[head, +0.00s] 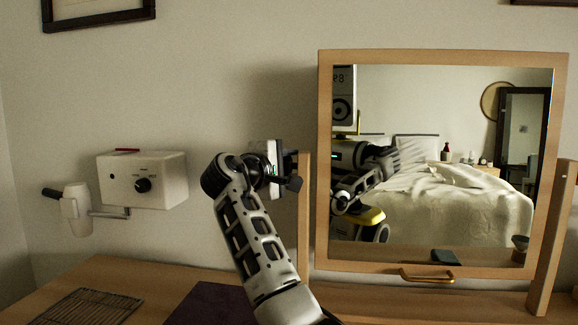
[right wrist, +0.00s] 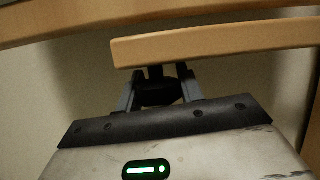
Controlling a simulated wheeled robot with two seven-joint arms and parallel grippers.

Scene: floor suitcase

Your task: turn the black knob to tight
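The black knob (right wrist: 160,93) shows in the right wrist view, on a short dark stem beside a wooden post (right wrist: 215,44) of the mirror stand. My right gripper (right wrist: 160,84) has one grey finger on each side of the knob. The knob fills the gap, and the fingers appear to touch it. In the head view my right gripper (head: 291,181) is at the left post (head: 304,215) of the mirror stand. There I cannot tell the knob from the dark fingers. No mark of tight or loose is readable. My left gripper is not in view.
The wood-framed mirror (head: 326,170) stands on the wooden table (head: 75,277) and reflects a bed and part of me. A white wall box (head: 165,180) with a dark dial and a white hair dryer (head: 76,212) are at left. A wire rack (head: 95,308) lies front left.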

